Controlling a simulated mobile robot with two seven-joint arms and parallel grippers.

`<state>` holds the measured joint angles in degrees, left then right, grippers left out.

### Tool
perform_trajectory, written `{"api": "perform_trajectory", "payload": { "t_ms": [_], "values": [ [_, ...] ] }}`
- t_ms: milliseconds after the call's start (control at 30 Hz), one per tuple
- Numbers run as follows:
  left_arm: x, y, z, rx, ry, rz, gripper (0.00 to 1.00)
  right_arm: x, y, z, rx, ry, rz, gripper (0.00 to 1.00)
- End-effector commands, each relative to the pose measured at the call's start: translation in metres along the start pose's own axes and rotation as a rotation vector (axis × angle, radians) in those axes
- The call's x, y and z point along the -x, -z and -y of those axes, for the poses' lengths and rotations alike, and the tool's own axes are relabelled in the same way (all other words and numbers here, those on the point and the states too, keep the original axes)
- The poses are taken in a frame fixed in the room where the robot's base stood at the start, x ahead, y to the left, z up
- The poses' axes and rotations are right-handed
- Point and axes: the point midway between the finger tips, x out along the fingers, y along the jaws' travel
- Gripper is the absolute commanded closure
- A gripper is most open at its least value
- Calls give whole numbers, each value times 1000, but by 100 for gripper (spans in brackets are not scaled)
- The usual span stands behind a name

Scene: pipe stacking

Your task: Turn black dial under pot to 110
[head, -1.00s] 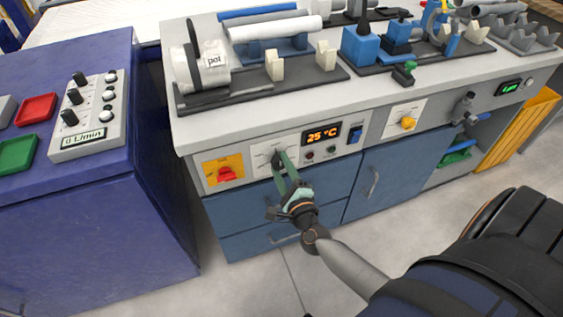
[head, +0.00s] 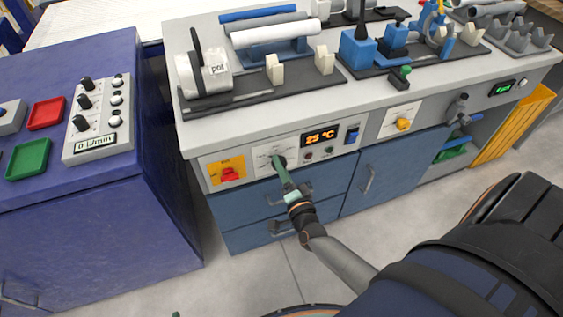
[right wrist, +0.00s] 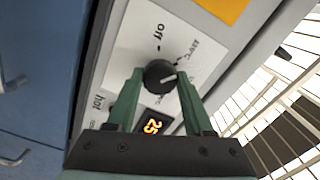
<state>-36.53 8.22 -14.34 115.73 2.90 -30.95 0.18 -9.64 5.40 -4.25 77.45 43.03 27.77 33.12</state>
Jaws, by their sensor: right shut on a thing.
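The black dial (right wrist: 158,74) sits on a white plate beneath the pot (head: 206,73). In the head view the right gripper (head: 280,165) largely hides the dial. The display (head: 320,136) beside it reads 25 °C. Only a small green tip, probably my left gripper's, shows at the bottom edge of the head view.
A red knob on a yellow plate (head: 227,171) is left of the dial. A blue switch (head: 352,135) and a yellow knob (head: 403,124) are to the right. Drawers with handles lie below the panel. A blue cabinet (head: 95,210) stands at left. The floor in front is clear.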

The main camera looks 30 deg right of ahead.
Motion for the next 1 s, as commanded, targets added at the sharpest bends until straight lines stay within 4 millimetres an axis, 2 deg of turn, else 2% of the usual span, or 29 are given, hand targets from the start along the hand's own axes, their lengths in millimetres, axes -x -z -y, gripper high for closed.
{"api": "perform_trajectory", "payload": {
  "t_ms": [300,833,867,1000],
  "values": [
    [2,7,-2,0,-3,-5,34,0,0,0,116,-1,1,100],
    [2,10,-2,-2,-4,-12,34,0,0,0,137,-1,1,100],
    [2,10,-2,-2,-4,-12,34,0,0,0,137,-1,1,46],
    [2,10,-2,-2,-4,-11,34,0,0,0,137,0,0,30]
  ]
}}
